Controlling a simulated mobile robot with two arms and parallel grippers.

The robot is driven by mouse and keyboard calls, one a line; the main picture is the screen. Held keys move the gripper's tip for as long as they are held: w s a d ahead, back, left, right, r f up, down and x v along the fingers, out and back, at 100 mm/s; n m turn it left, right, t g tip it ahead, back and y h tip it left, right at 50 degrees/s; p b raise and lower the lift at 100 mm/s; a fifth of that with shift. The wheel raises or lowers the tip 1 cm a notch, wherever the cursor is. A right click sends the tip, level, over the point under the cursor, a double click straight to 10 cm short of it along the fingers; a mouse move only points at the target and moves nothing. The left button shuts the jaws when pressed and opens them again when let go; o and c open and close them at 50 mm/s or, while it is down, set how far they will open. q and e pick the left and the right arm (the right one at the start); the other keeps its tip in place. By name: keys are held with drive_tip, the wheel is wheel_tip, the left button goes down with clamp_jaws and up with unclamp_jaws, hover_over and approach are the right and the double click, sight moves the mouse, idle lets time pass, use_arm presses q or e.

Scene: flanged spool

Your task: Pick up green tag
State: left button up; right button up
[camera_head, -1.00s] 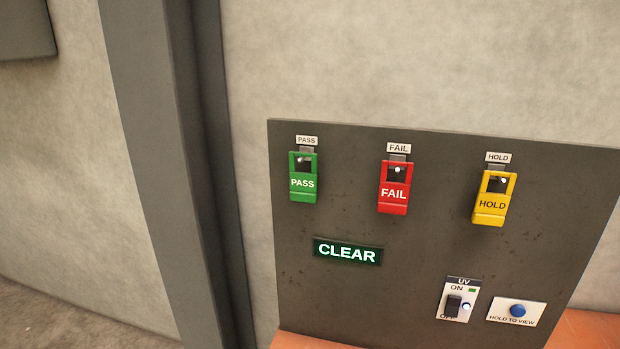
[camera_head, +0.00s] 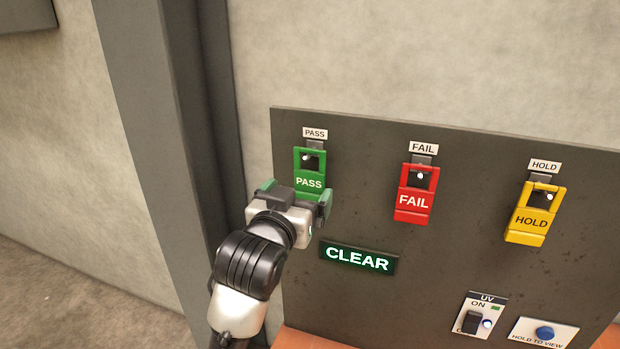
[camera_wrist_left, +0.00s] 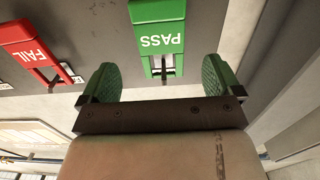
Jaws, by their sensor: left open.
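The green PASS tag (camera_head: 309,174) hangs on a peg under its PASS label at the left of the dark panel. My left gripper (camera_head: 297,199) is in front of the panel at the tag's lower end and hides part of it. In the left wrist view the green tag (camera_wrist_left: 160,32) appears upside down, beyond and between the two green-padded fingers of the open left gripper (camera_wrist_left: 158,82). The space between the fingers is empty. My right gripper is not in view.
A red FAIL tag (camera_head: 416,194) and a yellow HOLD tag (camera_head: 535,214) hang to the right. Below are a lit CLEAR sign (camera_head: 357,257), a UV switch (camera_head: 478,317) and a blue button (camera_head: 544,333). A grey post (camera_head: 165,150) stands left of the panel.

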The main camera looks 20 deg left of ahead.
sight(309, 180)
use_arm(q)
drive_tip(key=shift+w, duration=0.9)
drive_tip(key=w+p, duration=0.2)
drive_tip(key=w, duration=0.2)
drive_tip(key=shift+w+f+p, duration=0.1)
drive_tip(key=shift+p, duration=0.2)
drive_tip(key=shift+w+f, duration=0.15)
drive_tip(key=shift+w, duration=0.3)
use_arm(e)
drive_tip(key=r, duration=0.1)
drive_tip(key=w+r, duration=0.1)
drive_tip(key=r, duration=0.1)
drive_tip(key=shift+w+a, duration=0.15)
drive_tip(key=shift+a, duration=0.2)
use_arm(q)
drive_tip(key=shift+s, duration=0.1)
drive_tip(key=c, duration=1)
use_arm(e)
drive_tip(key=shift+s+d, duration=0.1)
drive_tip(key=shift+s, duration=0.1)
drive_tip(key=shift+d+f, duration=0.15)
